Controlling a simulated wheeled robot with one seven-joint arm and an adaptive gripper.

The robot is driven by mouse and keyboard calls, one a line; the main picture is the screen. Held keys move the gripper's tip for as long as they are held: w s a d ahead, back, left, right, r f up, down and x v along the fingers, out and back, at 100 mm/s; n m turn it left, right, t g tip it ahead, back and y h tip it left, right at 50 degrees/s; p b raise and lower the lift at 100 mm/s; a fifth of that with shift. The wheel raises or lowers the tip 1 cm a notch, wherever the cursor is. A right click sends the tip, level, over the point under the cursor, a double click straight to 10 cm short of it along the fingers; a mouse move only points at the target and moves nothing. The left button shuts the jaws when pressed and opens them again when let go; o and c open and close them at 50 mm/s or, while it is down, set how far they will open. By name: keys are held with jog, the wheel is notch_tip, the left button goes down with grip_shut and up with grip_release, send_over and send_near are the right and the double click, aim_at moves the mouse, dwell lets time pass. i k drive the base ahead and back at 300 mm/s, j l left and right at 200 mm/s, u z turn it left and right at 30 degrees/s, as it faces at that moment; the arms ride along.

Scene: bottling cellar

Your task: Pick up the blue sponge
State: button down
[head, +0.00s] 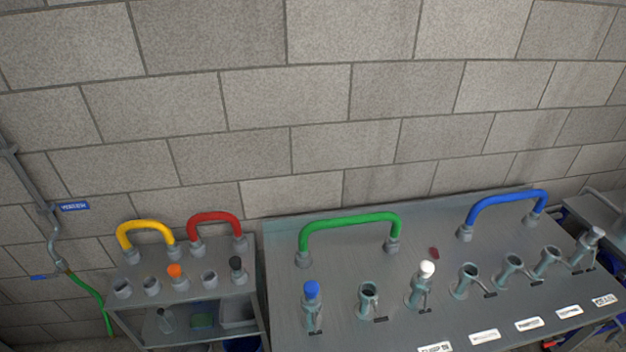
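I cannot make out a blue sponge for certain in the head view. A blue rounded piece (311,289) caps an upright metal fitting on the right-hand table, but it looks like a stopper or cap. Part of a blue thing (242,345) shows at the bottom edge, below the left-hand shelf unit; it is cut off and I cannot tell what it is. My gripper is not in view.
The grey right-hand table (350,325) carries several metal sockets, a green hose (350,222), a blue hose (505,203) and a small dark red item (433,253). The left-hand shelf unit (135,274) has yellow and red hoses. A block wall (300,100) stands behind.

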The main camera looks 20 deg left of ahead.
aim_at(205, 321)
jog(key=k+u, duration=0.1)
jog(key=u, duration=2.05)
jog(key=z, duration=1.5)
jog(key=u, duration=1.5)
jog(key=i+j, duration=0.3)
jog(key=j, duration=0.15)
jog(key=i+j+u, duration=0.1)
jog(key=i+j, duration=0.25)
